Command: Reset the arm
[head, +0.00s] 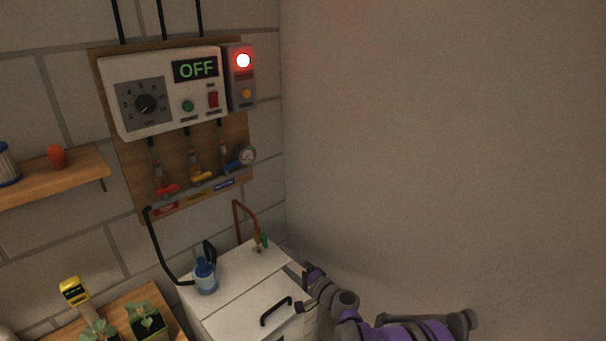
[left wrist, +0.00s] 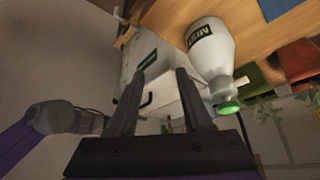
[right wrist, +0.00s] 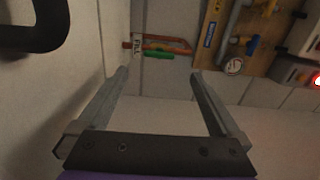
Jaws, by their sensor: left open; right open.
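My right arm enters the head view at the bottom right. Its gripper (head: 312,283) is beside the right edge of the white cabinet (head: 240,292), and its fingers are mostly hidden. In the right wrist view its two fingers (right wrist: 158,78) are apart with nothing between them. A copper pipe with a green lever (right wrist: 160,54) and a FILL tag (right wrist: 137,45) show beyond them. My left gripper is outside the head view. In the left wrist view its fingers (left wrist: 160,76) are apart and empty, beside a white bottle (left wrist: 208,52) with a green cap.
A control box (head: 162,92) reading OFF hangs on the wall, with a lit red lamp (head: 243,61) beside it. Valves and a gauge (head: 248,155) are below. Seedlings (head: 146,318) are at lower left. A bare wall fills the right.

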